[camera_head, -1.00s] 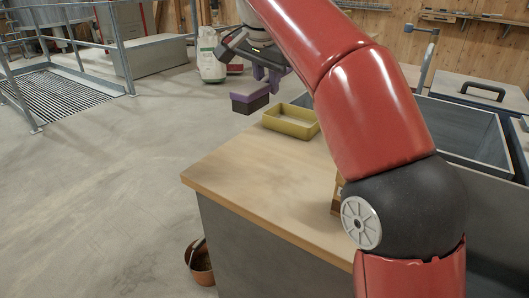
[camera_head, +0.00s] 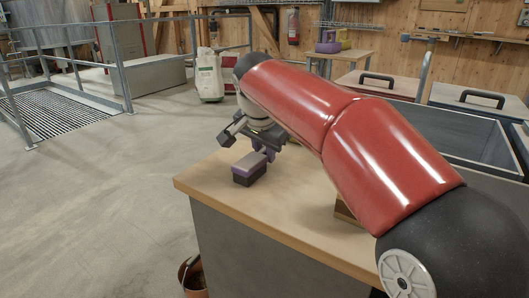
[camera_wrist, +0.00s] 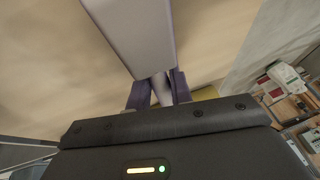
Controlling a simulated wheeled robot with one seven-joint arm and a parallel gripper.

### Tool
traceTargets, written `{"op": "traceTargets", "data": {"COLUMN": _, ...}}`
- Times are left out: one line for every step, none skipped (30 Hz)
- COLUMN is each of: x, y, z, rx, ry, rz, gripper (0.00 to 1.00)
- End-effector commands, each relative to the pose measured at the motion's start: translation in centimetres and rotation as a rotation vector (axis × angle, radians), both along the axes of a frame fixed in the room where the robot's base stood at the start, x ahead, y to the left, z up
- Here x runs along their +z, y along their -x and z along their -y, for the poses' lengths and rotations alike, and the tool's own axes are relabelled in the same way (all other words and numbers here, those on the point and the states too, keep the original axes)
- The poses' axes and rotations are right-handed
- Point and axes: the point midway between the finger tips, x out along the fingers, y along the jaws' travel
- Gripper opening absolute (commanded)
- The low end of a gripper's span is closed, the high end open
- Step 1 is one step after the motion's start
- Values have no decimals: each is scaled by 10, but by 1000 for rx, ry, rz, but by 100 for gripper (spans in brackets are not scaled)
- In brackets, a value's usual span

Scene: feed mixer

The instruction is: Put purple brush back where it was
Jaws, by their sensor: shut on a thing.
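The purple brush (camera_head: 250,168) has a pale purple top and dark bristles facing down. In the head view it is over the far left part of the wooden-topped counter (camera_head: 290,215); whether the bristles touch the top I cannot tell. My gripper (camera_head: 266,150) is shut on the brush's purple end. In the wrist view the brush (camera_wrist: 135,40) sticks out from between the purple fingers of my gripper (camera_wrist: 158,90), with the pale counter top behind it. A sliver of yellow (camera_wrist: 205,93) shows beside the fingers, mostly hidden.
A small wooden thing (camera_head: 345,213) on the counter is partly hidden by my arm. Grey bins (camera_head: 455,133) stand at the right. A bucket (camera_head: 192,277) is on the floor at the counter's left. The counter's front left is clear.

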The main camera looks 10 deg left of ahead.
Motion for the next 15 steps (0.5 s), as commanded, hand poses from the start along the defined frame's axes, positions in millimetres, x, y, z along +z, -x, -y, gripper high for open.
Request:
{"op": "traceTargets", "data": {"x": 1, "y": 0, "z": 0, "rx": -1, "ry": -1, "rz": 1, "gripper": 3}}
{"op": "traceTargets", "data": {"x": 1, "y": 0, "z": 0, "rx": -1, "ry": -1, "rz": 1, "gripper": 3}}
{"op": "traceTargets", "data": {"x": 1, "y": 0, "z": 0, "rx": -1, "ry": -1, "rz": 1, "gripper": 3}}
{"op": "traceTargets", "data": {"x": 1, "y": 0, "z": 0, "rx": -1, "ry": -1, "rz": 1, "gripper": 3}}
{"op": "traceTargets", "data": {"x": 1, "y": 0, "z": 0, "rx": -1, "ry": -1, "rz": 1, "gripper": 3}}
{"op": "traceTargets", "data": {"x": 0, "y": 0, "z": 0, "rx": -1, "ry": -1, "rz": 1, "gripper": 3}}
{"op": "traceTargets", "data": {"x": -1, "y": 0, "z": 0, "rx": -1, "ry": 0, "rz": 0, "gripper": 3}}
{"op": "traceTargets", "data": {"x": -2, "y": 0, "z": 0, "rx": -1, "ry": 0, "rz": 0, "gripper": 3}}
{"op": "traceTargets", "data": {"x": -1, "y": 0, "z": 0, "rx": 0, "ry": 0, "rz": 0, "gripper": 27}}
{"op": "traceTargets", "data": {"x": -1, "y": 0, "z": 0, "rx": 0, "ry": 0, "rz": 0, "gripper": 31}}
{"op": "traceTargets", "data": {"x": -1, "y": 0, "z": 0, "rx": 0, "ry": 0, "rz": 0, "gripper": 35}}
{"op": "traceTargets", "data": {"x": -1, "y": 0, "z": 0, "rx": 0, "ry": 0, "rz": 0, "gripper": 40}}
{"op": "traceTargets", "data": {"x": -1, "y": 0, "z": 0, "rx": 0, "ry": 0, "rz": 0, "gripper": 43}}
{"op": "traceTargets", "data": {"x": -1, "y": 0, "z": 0, "rx": 0, "ry": 0, "rz": 0, "gripper": 43}}
{"op": "traceTargets", "data": {"x": -1, "y": 0, "z": 0, "rx": 0, "ry": 0, "rz": 0, "gripper": 43}}
